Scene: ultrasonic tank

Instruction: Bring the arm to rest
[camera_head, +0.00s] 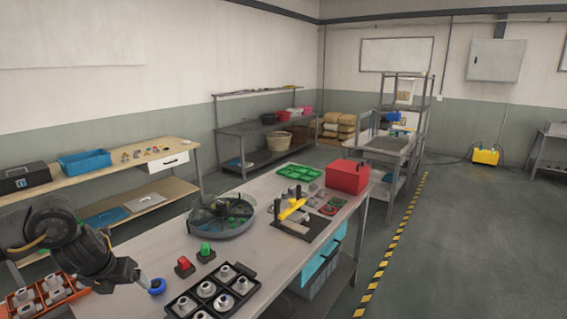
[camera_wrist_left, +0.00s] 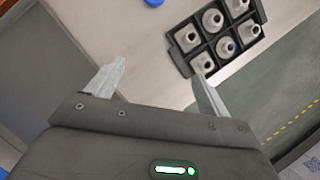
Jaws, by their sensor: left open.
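My left arm comes in from the left edge in the head view. Its left gripper (camera_head: 143,279) is over the near left end of the grey table (camera_head: 150,246). In the left wrist view the two fingers of the gripper (camera_wrist_left: 158,90) stand wide apart with only bare tabletop between them. A small blue round piece (camera_head: 157,287) shows close by the fingertips in the head view. In the wrist view this blue piece (camera_wrist_left: 153,2) lies at the top edge, apart from the fingers. My right gripper is not in view.
A black tray (camera_head: 180,308) of grey metal parts sits at the front, and an orange tray (camera_head: 15,299) of parts at lower left. Red (camera_head: 184,266) and green (camera_head: 205,252) buttons, a round tank (camera_head: 222,228), a yellow-handled fixture (camera_head: 293,209) and a red box (camera_head: 348,176) stand further back.

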